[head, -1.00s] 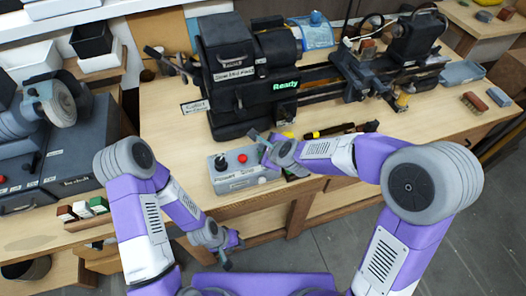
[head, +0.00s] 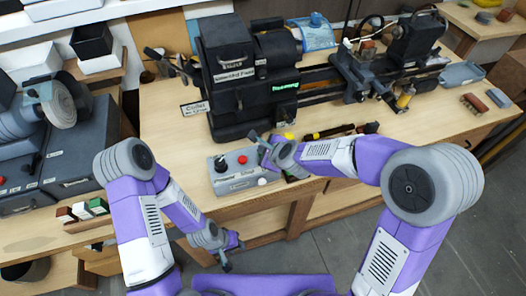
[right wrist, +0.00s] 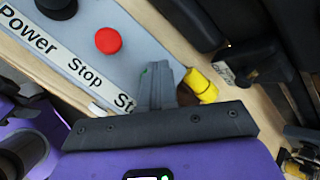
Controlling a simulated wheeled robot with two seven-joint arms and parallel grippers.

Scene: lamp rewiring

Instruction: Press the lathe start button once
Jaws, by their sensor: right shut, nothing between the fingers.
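The control box (head: 232,184) is a grey box at the front edge of the bench. It bears a black knob (head: 220,163) and a red stop button (head: 242,159). In the right wrist view the red button (right wrist: 108,40) stands left of my fingers, with labels "Power", "Stop" and a partly covered "St...". My right gripper (head: 258,140) is shut and empty over the box's right end. In the wrist view its fingers (right wrist: 158,78) cover the start button's place; only a bit of green shows beside them. The lathe (head: 245,75) has a green-lit display (head: 285,86), seemingly "Running". My left gripper (head: 226,265) hangs low before the bench.
A yellow object (right wrist: 203,86) lies close beside my right fingers. A black-and-yellow tool (head: 325,132) lies on the bench behind my right forearm. A grinder (head: 52,105) stands at the left. The bench left of the control box is clear.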

